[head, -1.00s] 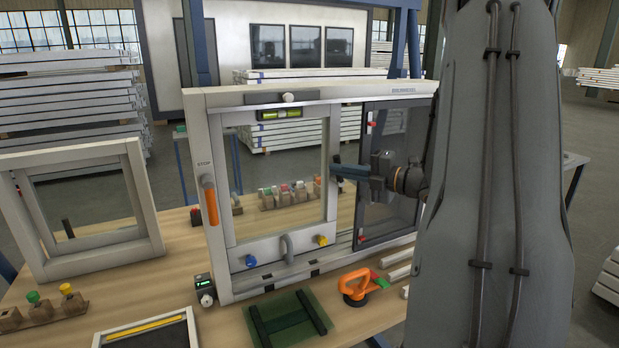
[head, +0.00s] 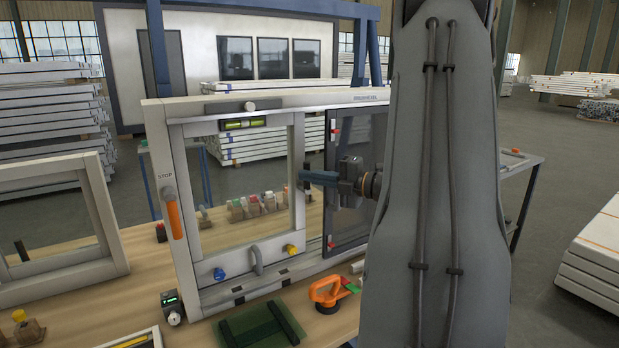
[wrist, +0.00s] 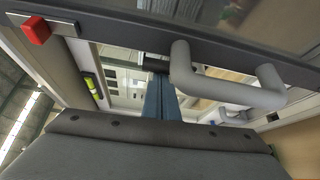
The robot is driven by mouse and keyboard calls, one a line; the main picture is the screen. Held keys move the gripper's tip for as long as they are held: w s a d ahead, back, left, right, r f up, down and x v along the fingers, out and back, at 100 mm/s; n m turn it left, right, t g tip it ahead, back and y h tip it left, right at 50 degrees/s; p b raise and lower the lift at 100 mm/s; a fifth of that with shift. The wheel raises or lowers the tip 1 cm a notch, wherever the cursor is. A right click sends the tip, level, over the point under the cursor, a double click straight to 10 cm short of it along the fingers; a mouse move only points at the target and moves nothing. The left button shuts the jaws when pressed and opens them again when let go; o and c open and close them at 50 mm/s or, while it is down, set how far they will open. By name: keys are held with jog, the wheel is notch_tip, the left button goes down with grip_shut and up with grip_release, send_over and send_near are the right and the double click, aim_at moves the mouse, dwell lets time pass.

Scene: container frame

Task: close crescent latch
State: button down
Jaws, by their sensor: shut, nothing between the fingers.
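The window frame (head: 160,200) stands upright on the wooden bench. Its pale left sash (head: 185,185) and dark-edged right sash (head: 327,190) meet near the middle. My gripper (head: 302,176) is shut and empty, its blue-grey fingers pointing left at the meeting stile, at mid height. In the wrist view, the closed fingers (wrist: 158,92) reach towards a small dark piece (wrist: 155,63) at their tips. It may be the crescent latch, but I cannot tell its position or whether they touch. No latch shows clearly in the head view. A grey D-shaped handle (wrist: 228,95) is beside the fingers.
Red tabs (head: 335,131) sit on the dark sash edge; one red block (wrist: 36,30) is close in the wrist view. An orange suction cup (head: 327,290) and green pad (head: 258,330) lie before the frame. Another pale frame (head: 100,210) stands left.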

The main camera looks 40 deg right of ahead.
jog(key=s+b, duration=0.3)
jog(key=s, duration=0.6)
jog(key=shift+s, duration=0.25)
dwell(0.5)
jog(key=w+a+f+m+g+h, duration=0.4)
jog(key=w+a+f+m+h, duration=0.45)
jog(key=w+m, duration=0.35)
jog(key=s+a+f+m+g+y, duration=0.1)
jog(key=s+a+f+m+g, duration=0.4)
jog(key=s+a, duration=0.5)
jog(key=s+a+f+m+g, duration=0.6)
jog(key=s+a, duration=0.5)
jog(key=a, duration=0.2)
jog(key=shift+y, duration=0.35)
